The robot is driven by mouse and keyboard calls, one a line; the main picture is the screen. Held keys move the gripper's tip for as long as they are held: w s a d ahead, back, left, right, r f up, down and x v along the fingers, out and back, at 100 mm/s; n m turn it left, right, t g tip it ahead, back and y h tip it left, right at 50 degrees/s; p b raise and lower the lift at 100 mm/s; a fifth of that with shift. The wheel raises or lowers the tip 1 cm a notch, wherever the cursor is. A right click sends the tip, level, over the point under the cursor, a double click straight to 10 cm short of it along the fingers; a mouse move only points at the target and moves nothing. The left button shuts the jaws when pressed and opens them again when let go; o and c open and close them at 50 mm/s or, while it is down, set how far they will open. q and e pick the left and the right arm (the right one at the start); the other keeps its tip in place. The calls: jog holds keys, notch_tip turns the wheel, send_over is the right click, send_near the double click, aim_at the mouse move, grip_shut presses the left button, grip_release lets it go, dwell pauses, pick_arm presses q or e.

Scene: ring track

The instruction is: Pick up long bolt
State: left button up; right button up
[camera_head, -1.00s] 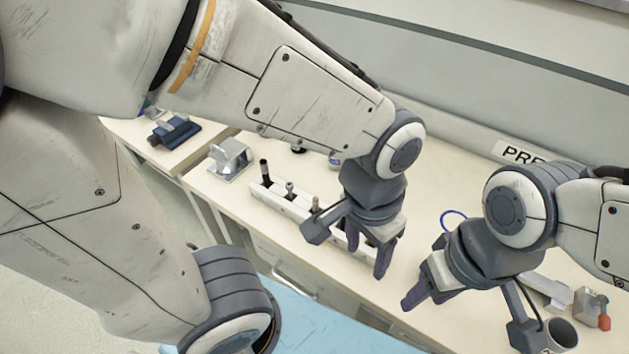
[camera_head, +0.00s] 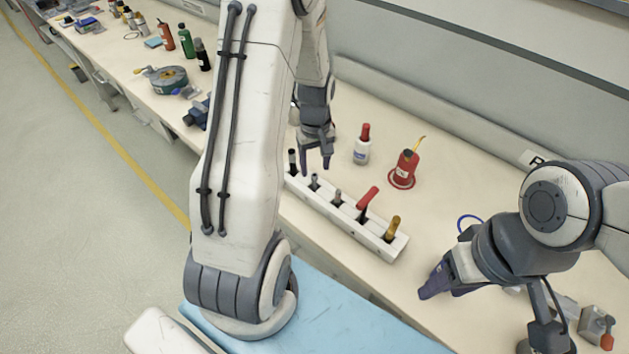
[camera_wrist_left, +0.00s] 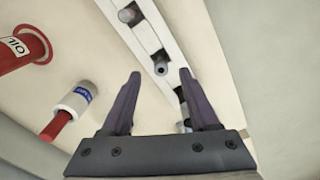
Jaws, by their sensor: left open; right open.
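A white slotted rack (camera_head: 347,228) on the bench holds upright pieces. Two grey metal bolts stand in it, one nearer the left end (camera_head: 314,182) and one beside it to the right (camera_head: 337,198); I cannot tell for sure which is the long one. My left gripper (camera_head: 316,166) is open above the rack's left part, fingers pointing down. In the left wrist view the nearer-left bolt (camera_wrist_left: 161,67) shows between the open fingertips (camera_wrist_left: 160,74), not gripped. The other bolt (camera_wrist_left: 129,14) is further up. My right gripper (camera_head: 436,287) is open and empty over the bench's front.
The rack also holds a black-topped piece (camera_head: 292,160), a red-handled tool (camera_head: 368,199) and a yellow-handled tool (camera_head: 393,229). A white red-capped bottle (camera_head: 361,151) and a red oil can (camera_head: 406,165) stand behind it. Grey blocks sit at the lower right.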

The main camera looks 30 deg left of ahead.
aim_at(314, 175)
pick_arm(q)
jog(key=shift+a+f+p, duration=0.1)
jog(key=shift+f+p, duration=0.6)
jog(key=shift+f, duration=2.3)
grip_shut()
